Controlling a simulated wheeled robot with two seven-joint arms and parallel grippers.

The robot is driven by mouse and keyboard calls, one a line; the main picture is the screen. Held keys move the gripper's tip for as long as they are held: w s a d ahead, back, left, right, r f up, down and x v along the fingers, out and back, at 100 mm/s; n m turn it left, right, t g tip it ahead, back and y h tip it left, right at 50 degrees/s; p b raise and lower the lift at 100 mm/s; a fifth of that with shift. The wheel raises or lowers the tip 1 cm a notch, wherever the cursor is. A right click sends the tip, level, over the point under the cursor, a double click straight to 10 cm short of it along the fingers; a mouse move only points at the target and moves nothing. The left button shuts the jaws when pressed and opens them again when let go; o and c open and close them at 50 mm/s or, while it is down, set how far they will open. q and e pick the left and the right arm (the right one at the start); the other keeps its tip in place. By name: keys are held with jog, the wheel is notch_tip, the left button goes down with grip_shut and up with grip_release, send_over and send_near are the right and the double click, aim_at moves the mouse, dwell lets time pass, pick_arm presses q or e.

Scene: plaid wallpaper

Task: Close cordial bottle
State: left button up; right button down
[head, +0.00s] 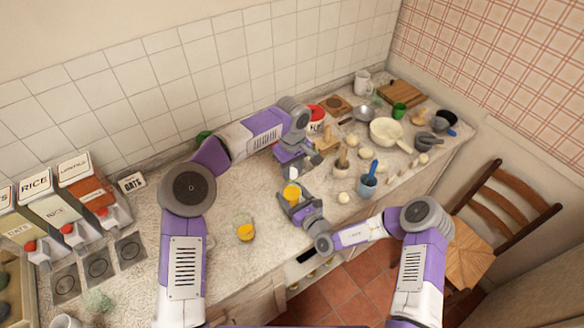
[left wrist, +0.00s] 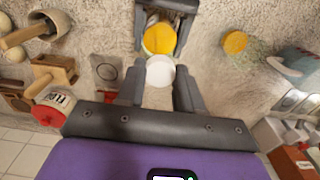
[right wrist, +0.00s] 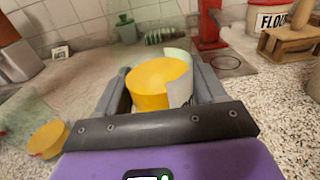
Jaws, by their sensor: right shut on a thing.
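A yellow cordial bottle (head: 292,190) is held by my right gripper (head: 300,204) above the counter. Its yellow body fills the space between the right fingers in the right wrist view (right wrist: 158,82), with a pale, translucent part along its right side. My left gripper (head: 294,167) is just behind and above it, its fingers apart. In the left wrist view a round white thing (left wrist: 160,70) shows between the left fingers, just below the yellow; I cannot tell if it is a separate cap or part of the bottle.
Dispensers (head: 84,190) stand at the far left. The counter left of the grippers is mostly clear.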

pick_arm(q)
grip_shut()
jog(key=m, duration=1.5)
jog(key=shift+m, duration=0.3)
jog(key=m, duration=1)
jog(key=shift+m, duration=0.4)
jog(key=m, duration=0.4)
jog(key=shift+f+m, duration=0.1)
jog(key=shift+m, duration=0.3)
jog(key=o, duration=0.7)
grip_release()
